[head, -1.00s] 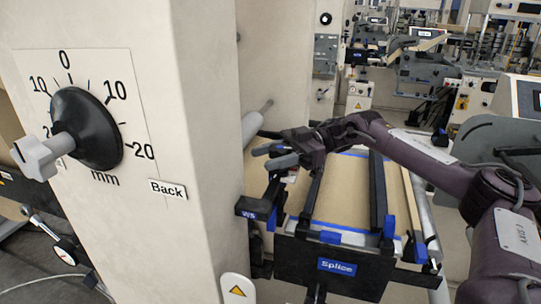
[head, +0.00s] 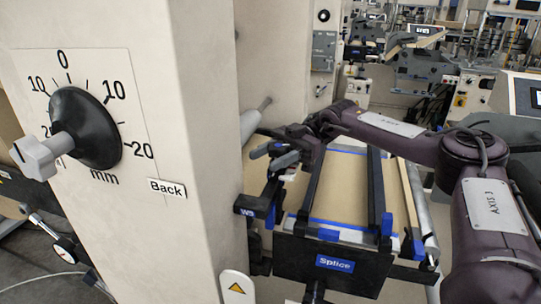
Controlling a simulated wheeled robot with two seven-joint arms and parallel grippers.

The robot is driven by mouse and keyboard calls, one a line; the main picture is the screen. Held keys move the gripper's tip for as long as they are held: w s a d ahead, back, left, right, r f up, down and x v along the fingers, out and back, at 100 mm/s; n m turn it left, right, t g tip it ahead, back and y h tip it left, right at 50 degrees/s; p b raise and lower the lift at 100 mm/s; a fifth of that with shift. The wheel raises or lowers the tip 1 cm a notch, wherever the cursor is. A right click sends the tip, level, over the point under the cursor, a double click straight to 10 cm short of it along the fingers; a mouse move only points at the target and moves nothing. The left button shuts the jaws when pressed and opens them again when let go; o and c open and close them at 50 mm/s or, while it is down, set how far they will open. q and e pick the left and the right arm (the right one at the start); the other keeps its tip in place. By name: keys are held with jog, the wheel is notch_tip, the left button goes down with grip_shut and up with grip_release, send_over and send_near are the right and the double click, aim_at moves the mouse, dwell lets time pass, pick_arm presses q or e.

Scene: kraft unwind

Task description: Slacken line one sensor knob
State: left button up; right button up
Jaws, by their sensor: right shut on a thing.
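A black dial (head: 85,130) with a pale grey star-shaped knob (head: 38,156) sits on the cream column at the left, over a white mm scale with a "Back" label. My right gripper (head: 274,155) is well to the right of this dial, low over the near-left corner of the splice table (head: 350,190), by the blue "WS" tag. Its two grey fingers are closed around a small part there. The part is mostly hidden by the fingers, and I cannot tell whether it is a sensor knob. My left gripper is not in view.
The cream column (head: 190,150) stands between the dial and the splice table. Black rails and the black "Splice" front plate (head: 333,264) frame the brown table surface. A pale roller (head: 255,122) sticks out beside the gripper. Other machines fill the background.

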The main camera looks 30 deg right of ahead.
aim_at(288, 150)
jog(key=shift+f, duration=0.35)
jog(key=o, duration=1)
jog(key=shift+w+d, duration=0.1)
jog(key=shift+w, duration=0.05)
jog(key=shift+r, duration=0.15)
jog(key=shift+d, duration=0.25)
jog(key=b+v, duration=0.1)
jog(key=v, duration=0.1)
jog(key=b+v, duration=0.1)
jog(key=v, duration=0.2)
jog(key=shift+w+d+f+b, duration=0.15)
jog(key=shift+f+b, duration=0.1)
jog(key=shift+b, duration=0.1)
jog(key=shift+r+b+v, duration=0.2)
jog(key=shift+b+v, duration=0.1)
jog(key=shift+v, duration=0.65)
